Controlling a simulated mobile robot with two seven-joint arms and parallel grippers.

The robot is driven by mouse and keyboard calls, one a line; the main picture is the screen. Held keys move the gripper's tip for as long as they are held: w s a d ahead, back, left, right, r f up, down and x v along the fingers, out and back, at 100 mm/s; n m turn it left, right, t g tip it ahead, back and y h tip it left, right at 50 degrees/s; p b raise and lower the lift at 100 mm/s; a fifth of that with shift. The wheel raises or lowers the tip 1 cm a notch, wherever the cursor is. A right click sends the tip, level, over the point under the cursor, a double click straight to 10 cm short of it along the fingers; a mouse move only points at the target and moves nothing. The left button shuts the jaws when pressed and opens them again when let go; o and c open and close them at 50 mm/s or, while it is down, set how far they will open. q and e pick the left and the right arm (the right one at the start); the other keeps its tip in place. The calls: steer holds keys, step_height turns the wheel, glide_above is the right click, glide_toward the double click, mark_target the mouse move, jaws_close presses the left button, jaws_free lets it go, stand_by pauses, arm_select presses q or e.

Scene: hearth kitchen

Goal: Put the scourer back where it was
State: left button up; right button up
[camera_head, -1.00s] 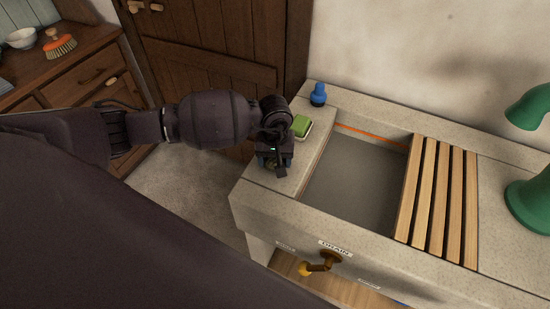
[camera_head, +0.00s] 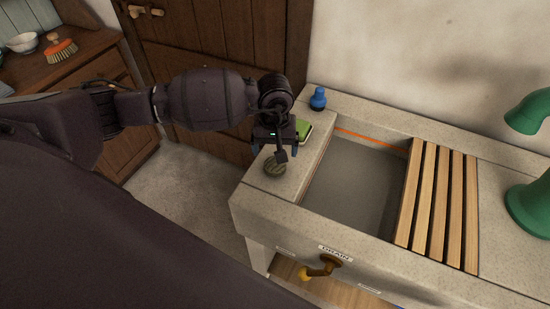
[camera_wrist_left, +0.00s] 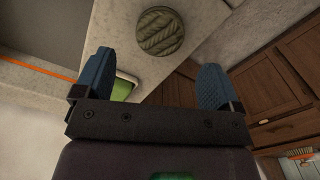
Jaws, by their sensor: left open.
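The scourer (camera_head: 275,166) is a round, grey-green ribbed pad lying on the stone ledge left of the sink basin. It also shows in the left wrist view (camera_wrist_left: 159,31), beyond the fingertips and touching neither. My left gripper (camera_head: 275,152) is open and empty, above and just behind the scourer in the head view. Its two blue fingers (camera_wrist_left: 153,75) stand wide apart in the wrist view. My right gripper is not in view.
A green sponge (camera_head: 303,130) in a pale dish sits behind the gripper on the ledge (camera_head: 290,185). A blue bottle (camera_head: 318,98) stands at the back corner. A wooden slatted rack (camera_head: 437,205) covers the basin's right part; the basin (camera_head: 350,190) is otherwise empty.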

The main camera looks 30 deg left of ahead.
mark_target(275, 163)
arm_select(q)
step_height(275, 163, up, 6)
steer(key=shift+f, duration=0.2)
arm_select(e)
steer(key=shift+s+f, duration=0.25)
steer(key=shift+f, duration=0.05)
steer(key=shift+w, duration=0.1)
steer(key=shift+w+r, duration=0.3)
arm_select(q)
steer(key=shift+f, duration=0.1)
